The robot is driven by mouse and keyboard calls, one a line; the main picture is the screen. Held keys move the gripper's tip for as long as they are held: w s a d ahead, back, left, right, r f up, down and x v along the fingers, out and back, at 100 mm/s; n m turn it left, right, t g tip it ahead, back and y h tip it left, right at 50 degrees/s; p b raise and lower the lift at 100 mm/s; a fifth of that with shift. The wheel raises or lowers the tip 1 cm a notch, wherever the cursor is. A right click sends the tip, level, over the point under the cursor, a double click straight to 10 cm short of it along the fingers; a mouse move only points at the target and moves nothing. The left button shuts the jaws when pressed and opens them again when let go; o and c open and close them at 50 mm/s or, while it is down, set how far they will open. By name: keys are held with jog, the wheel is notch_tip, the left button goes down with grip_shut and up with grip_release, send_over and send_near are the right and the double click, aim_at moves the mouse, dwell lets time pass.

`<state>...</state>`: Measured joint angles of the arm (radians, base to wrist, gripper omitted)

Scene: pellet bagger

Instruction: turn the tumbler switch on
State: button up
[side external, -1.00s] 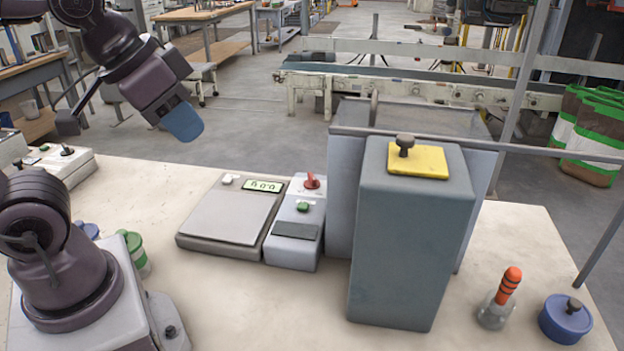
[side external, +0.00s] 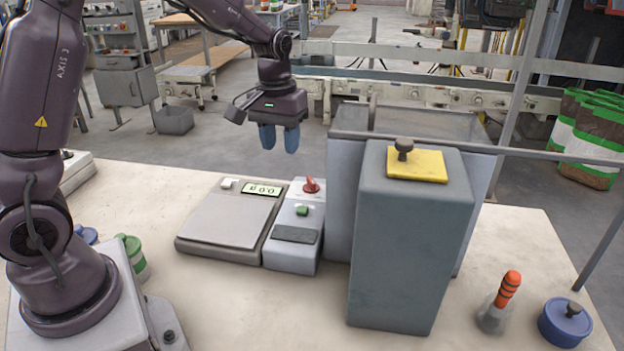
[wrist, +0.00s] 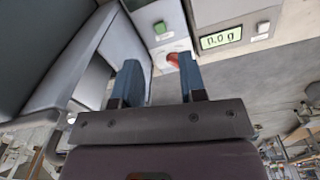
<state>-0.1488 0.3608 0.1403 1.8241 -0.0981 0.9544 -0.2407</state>
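A red switch (side external: 311,185) sits at the far end of a pale grey control box (side external: 292,258). The box also carries a green button (side external: 302,210) and a dark panel. My gripper (side external: 279,140) hangs above and beyond the box, a little left of the red switch, with its blue fingers pointing down. In the wrist view my gripper (wrist: 160,85) is open and empty, with a clear gap between its fingers. The red switch (wrist: 173,60) shows beyond the gap, nearer the right finger, and is not touched. I cannot tell its on or off position.
A scale (side external: 222,222) with a lit display (side external: 262,189) adjoins the box on the left. A tall grey housing (side external: 408,250) with a yellow plate (side external: 418,166) stands close on the right. A orange-striped tool (side external: 505,293) and blue lidded pot (side external: 566,322) stand at right.

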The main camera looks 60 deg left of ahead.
aim_at(312, 181)
jog(key=w+a+f+n, duration=0.1)
jog(key=w+a+f, duration=0.1)
jog(key=f, duration=0.1)
jog(key=w+a+f+n, duration=0.2)
jog(key=w+f, duration=0.1)
jog(key=f, duration=0.1)
jog(key=w+a+f+n+g, duration=0.1)
jog(key=w+a+f+n, duration=0.1)
jog(key=w+f, duration=0.1)
jog(key=shift+a+f, duration=0.3)
jog(key=shift+a, duration=0.1)
jog(key=shift+w+a+f+n, duration=0.2)
jog(key=shift+w+f+n, duration=0.05)
jog(key=shift+w, duration=0.2)
jog(key=shift+w+a+f+n, duration=0.2)
jog(key=shift+w+n, duration=0.05)
jog(key=shift+w, duration=0.15)
jog(key=w+r+n, duration=0.1)
jog(key=w+r+t, duration=0.1)
jog(key=shift+w+a+n+y, duration=0.15)
jog(key=shift+w+n+y, duration=0.15)
jog(key=shift+n, duration=0.1)
jog(key=shift+s+f+n, duration=0.1)
jog(key=shift+f+n, duration=0.2)
notch_tip(312, 181, down, 7)
jog(key=shift+f, duration=0.1)
grip_shut()
